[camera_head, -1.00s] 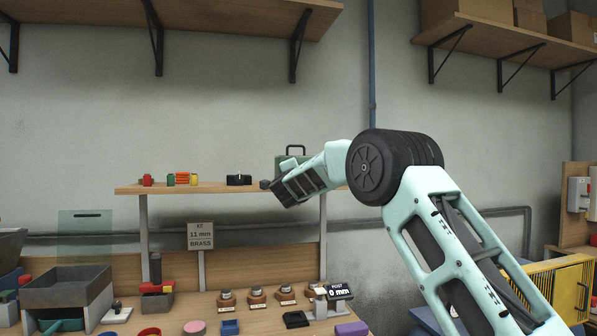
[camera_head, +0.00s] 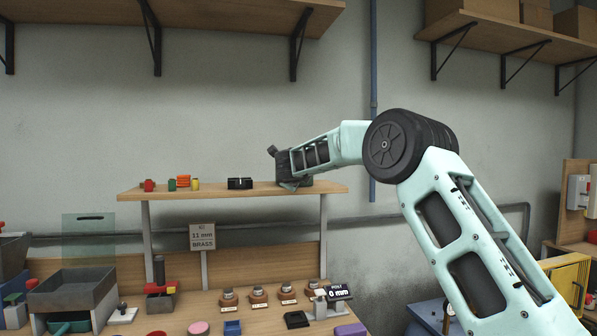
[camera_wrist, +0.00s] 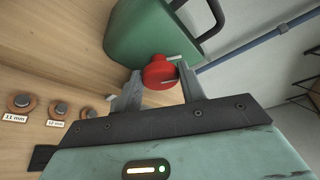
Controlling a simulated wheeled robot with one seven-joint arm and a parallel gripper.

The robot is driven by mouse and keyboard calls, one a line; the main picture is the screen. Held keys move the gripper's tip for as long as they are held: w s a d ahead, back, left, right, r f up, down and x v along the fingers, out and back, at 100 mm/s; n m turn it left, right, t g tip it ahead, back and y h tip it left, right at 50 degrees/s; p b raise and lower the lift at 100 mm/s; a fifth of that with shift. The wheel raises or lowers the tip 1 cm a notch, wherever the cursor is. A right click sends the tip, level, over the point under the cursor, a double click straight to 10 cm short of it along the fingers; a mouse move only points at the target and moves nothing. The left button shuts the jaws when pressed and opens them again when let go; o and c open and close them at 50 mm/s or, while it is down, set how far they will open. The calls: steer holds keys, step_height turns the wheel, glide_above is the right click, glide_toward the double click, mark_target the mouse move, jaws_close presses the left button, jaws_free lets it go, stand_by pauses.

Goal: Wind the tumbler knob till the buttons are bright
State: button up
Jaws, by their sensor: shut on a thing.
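In the wrist view a red knob (camera_wrist: 160,72) sits on the side of a green case (camera_wrist: 150,35) with a dark handle (camera_wrist: 212,18). My gripper (camera_wrist: 158,78) has a grey finger on each side of the knob and is shut on it. I cannot make out any lit buttons in either view.
The raised shelf (camera_head: 225,193) holds small coloured blocks (camera_head: 183,182) and a black item (camera_head: 239,183). Wall shelves (camera_head: 225,20) hang above.

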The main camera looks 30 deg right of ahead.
steer(key=shift+d+m+y+p, duration=0.15)
steer(key=shift+m+y+p, duration=0.3)
steer(key=shift+m, duration=0.55)
steer(key=o, duration=0.9)
steer(key=shift+o, duration=0.2)
steer(key=b+v, duration=0.4)
steer(key=v, duration=1.3)
steer(key=shift+s+r, duration=0.2)
steer(key=shift+r, duration=0.2)
